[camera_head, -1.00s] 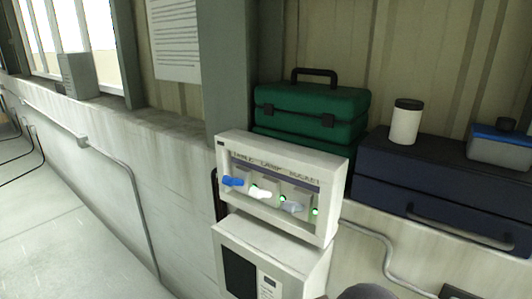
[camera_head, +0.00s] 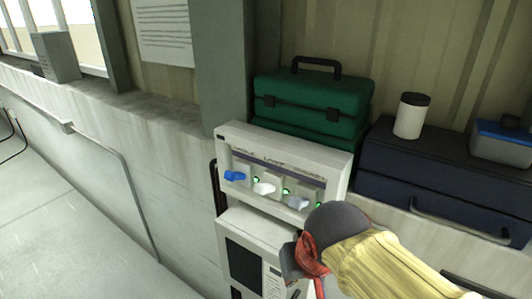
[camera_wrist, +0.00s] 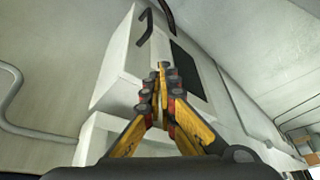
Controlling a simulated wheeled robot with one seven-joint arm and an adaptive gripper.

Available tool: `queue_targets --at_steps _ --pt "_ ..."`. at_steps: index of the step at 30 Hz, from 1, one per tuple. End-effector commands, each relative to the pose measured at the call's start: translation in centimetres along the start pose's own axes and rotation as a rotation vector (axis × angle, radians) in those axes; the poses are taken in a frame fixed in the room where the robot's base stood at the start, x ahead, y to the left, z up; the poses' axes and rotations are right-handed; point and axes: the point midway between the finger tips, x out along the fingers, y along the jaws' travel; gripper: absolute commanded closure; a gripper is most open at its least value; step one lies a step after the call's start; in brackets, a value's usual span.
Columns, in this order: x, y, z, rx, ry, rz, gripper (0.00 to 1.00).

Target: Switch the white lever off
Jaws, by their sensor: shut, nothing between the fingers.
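The white lever (camera_head: 264,188) is the middle one of three on a pale switch panel (camera_head: 341,179). A blue lever (camera_head: 235,176) is to its left and a grey-white lever (camera_head: 298,203) to its right. Small green lights glow beside the levers. My arm reaches in from the lower right in the head view, below and right of the levers, with the fingers mostly hidden. In the wrist view my gripper (camera_wrist: 163,68) is shut and empty in front of a pale box. No lever can be made out clearly in that view.
Below the panel is a pale box with a dark window (camera_head: 243,264). Behind stand a green case (camera_head: 310,100), a navy toolbox (camera_head: 440,185), a white cup (camera_head: 411,116) and a blue-lidded box (camera_head: 503,142). Open floor (camera_head: 70,220) lies at left.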

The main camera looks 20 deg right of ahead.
Motion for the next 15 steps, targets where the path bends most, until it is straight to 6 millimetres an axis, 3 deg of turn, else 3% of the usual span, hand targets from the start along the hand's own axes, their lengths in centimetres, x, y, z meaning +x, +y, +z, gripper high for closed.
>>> queue_targets --at_steps 1,3,15 --pt "-2.4 -0.3 -2.2 0.035 -0.019 0.011 1.00" --pt "-4.0 -0.7 -4.3 0.093 -0.038 0.027 1.00" --pt "-11.2 -2.7 -16.2 0.423 -0.121 0.155 1.00"
